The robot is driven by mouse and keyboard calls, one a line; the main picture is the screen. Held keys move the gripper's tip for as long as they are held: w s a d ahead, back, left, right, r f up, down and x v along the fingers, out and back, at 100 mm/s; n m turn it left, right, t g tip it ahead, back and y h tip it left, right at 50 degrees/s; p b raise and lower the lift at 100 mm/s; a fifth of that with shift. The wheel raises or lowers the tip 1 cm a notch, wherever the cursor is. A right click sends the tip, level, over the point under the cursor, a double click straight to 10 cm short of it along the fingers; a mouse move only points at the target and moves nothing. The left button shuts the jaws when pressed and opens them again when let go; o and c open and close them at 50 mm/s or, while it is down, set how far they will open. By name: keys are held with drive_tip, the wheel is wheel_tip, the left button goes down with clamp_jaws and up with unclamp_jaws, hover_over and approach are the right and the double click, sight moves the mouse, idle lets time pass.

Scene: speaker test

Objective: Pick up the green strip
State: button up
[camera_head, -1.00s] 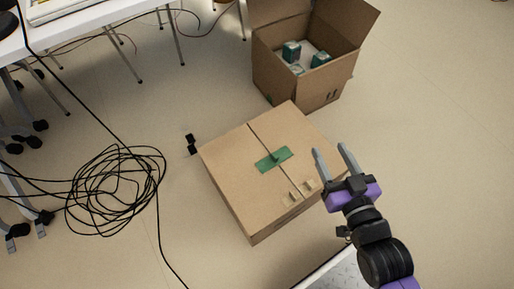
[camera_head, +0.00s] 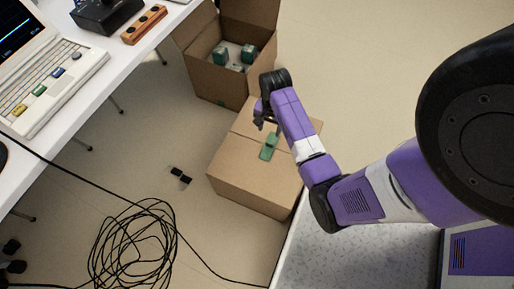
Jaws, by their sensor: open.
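The green strip (camera_head: 267,150) lies on the top of the closed cardboard box (camera_head: 235,160), across its middle seam. A small raised part seems to stand up from the strip. My gripper (camera_head: 263,123) is above the box, just beyond the strip in the picture, with its fingers partly hidden by my own wrist and arm. It is open, and nothing shows between the fingers. I cannot tell how high the fingertips are above the box.
An open cardboard box (camera_head: 215,78) with several green-and-white items stands behind. A white table (camera_head: 95,88) with a keyboard device is at the left. Coiled black cable (camera_head: 135,250) and a small black object (camera_head: 180,175) lie on the floor. Open floor is at the upper right.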

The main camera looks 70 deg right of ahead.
sight(270, 143)
drive_tip(key=shift+s+a, duration=0.3)
drive_tip(key=shift+s, duration=0.1)
drive_tip(key=shift+a+f+m, duration=0.1)
drive_tip(key=shift+f+m, duration=0.2)
wheel_tip(270, 143, down, 7)
drive_tip(key=b, duration=0.4)
drive_tip(key=shift+s+a+f, duration=0.1)
drive_tip(key=shift+f, duration=0.05)
drive_tip(key=shift+c, duration=0.4)
clamp_jaws()
